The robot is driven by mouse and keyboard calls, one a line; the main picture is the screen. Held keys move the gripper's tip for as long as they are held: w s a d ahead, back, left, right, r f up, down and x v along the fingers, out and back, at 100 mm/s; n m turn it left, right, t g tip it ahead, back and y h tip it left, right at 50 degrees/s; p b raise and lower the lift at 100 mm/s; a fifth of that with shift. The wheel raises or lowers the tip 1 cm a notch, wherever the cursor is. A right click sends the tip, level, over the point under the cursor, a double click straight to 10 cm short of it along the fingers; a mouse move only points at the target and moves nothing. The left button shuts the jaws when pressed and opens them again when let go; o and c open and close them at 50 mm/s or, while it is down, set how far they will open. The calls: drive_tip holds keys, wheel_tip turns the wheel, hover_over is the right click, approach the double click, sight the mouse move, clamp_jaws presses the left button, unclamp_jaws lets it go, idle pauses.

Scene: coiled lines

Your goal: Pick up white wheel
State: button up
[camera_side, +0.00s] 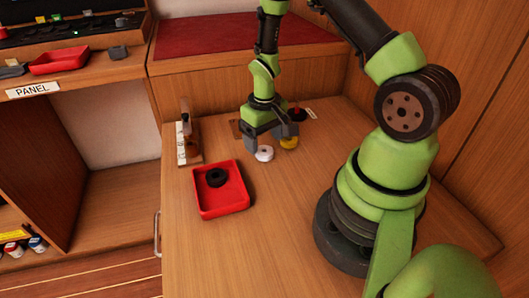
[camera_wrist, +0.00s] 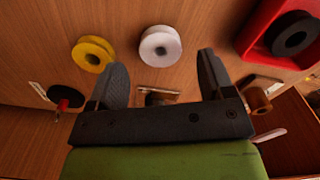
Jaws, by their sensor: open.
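The white wheel (camera_side: 264,154) lies on the wooden worktop just below my gripper. It also shows in the wrist view (camera_wrist: 160,41), at top centre, with a small hole in its middle. My gripper (camera_side: 268,140) points down, with its fingers spread apart and nothing between them. In the wrist view the fingertips (camera_wrist: 162,62) stand to the left and right of the wheel's lower edge in the picture. The wheel appears beyond the tips and clear of them. I cannot tell the exact height of the fingers above the worktop.
A yellow wheel (camera_side: 289,143) lies close to the white one, near one finger. A red tray (camera_side: 222,211) holds a black wheel (camera_side: 217,177).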

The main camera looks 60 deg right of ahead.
sight(264, 147)
drive_tip(key=shift+f, duration=1.55)
drive_tip(key=shift+c, duration=0.4)
drive_tip(key=c, duration=0.9)
drive_tip(key=shift+r, duration=0.1)
